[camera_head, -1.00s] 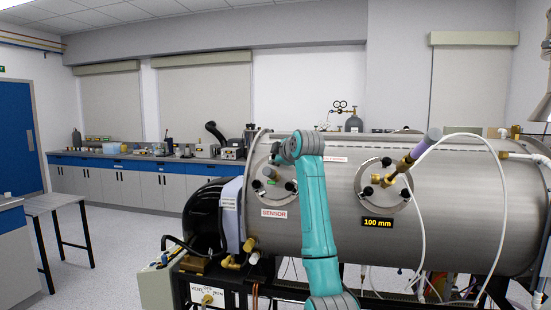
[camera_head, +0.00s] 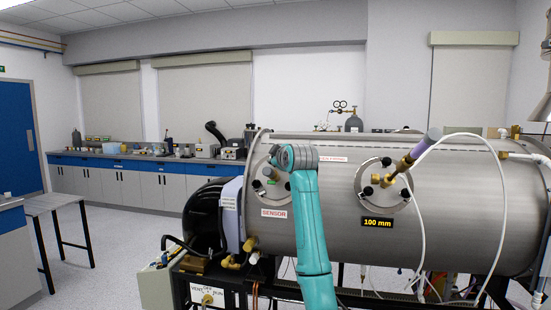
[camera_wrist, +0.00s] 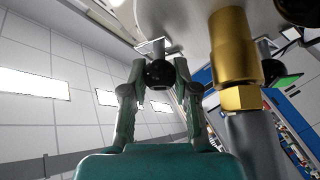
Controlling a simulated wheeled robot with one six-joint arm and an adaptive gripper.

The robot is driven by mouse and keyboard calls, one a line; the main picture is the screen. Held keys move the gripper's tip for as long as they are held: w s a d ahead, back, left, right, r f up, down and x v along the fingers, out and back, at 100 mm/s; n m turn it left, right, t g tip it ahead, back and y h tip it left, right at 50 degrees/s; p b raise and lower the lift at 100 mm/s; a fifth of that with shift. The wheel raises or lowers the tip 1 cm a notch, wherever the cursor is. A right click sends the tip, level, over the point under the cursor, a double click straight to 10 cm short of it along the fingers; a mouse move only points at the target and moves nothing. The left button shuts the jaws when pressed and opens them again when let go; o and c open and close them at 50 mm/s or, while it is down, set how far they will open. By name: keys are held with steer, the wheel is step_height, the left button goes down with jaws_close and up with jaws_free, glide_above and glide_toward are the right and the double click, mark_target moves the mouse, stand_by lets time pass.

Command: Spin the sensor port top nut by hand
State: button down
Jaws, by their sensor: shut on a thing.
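The sensor port's top nut (camera_wrist: 160,76) is a round black knob at the upper middle of the wrist view. My gripper (camera_wrist: 160,65) has one finger on each side of it and is shut on it. In the head view my arm's wrist covers the top of the sensor port (camera_head: 267,195), above the red-lettered SENSOR label (camera_head: 274,213). The top nut and my fingertips cannot be made out clearly there. A brass fitting (camera_wrist: 234,45) on a grey cylinder stands just right of my gripper in the wrist view.
The steel chamber (camera_head: 330,230) fills the right half of the head view. A second port (camera_head: 383,200) with a brass and purple probe (camera_head: 412,158) and a white hose sits to the right, above a 100 mm label (camera_head: 377,222).

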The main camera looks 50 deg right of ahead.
steer(key=shift+f, duration=0.1)
steer(key=c, duration=0.9)
jaws_free()
steer(key=shift+o, duration=0.2)
steer(key=v, duration=0.7)
steer(key=shift+s, duration=0.2)
steer(key=shift+a, duration=0.2)
